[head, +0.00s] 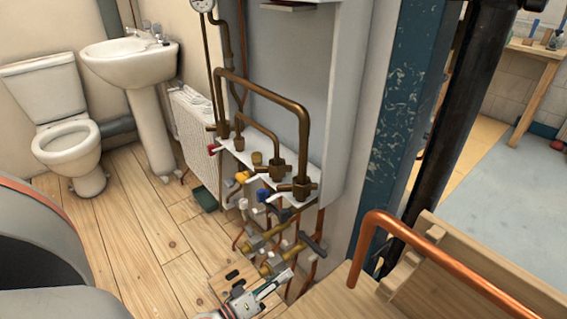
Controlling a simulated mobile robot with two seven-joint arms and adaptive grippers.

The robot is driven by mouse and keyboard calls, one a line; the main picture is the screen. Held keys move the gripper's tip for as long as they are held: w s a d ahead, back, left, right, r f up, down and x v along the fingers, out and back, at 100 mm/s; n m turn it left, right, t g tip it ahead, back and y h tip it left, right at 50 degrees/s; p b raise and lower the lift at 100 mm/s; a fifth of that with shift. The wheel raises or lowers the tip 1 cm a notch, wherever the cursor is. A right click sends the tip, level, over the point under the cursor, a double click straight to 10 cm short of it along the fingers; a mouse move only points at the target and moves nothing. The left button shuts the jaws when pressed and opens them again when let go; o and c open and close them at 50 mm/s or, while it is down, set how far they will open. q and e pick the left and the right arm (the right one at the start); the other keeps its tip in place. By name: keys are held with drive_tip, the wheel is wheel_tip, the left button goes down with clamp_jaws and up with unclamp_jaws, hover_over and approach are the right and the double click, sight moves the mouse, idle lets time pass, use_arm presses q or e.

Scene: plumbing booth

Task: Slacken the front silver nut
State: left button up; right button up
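Two brass valve bodies with silver-grey fittings sit low under the white shelf of the boiler. The front silver nut (270,267) appears to be the one on the nearer brass body; a similar silver fitting (252,244) sits behind it. They are small, so their exact shape is hard to make out. My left gripper (284,281) comes up from the bottom edge, its fingers pointing up and right, just below and in front of the nearer fitting. I cannot tell whether it touches the nut or how far its fingers are apart. My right gripper is out of view.
Copper pipes, a dark-handled valve (312,243) and coloured valve caps crowd around the fittings. A blue post (388,130) and a wooden ledge with a copper rail (430,240) stand to the right. The wooden floor (140,235) at left is clear.

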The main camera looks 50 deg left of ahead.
sight(282, 268)
use_arm(q)
drive_tip(key=shift+w, duration=0.15)
clamp_jaws()
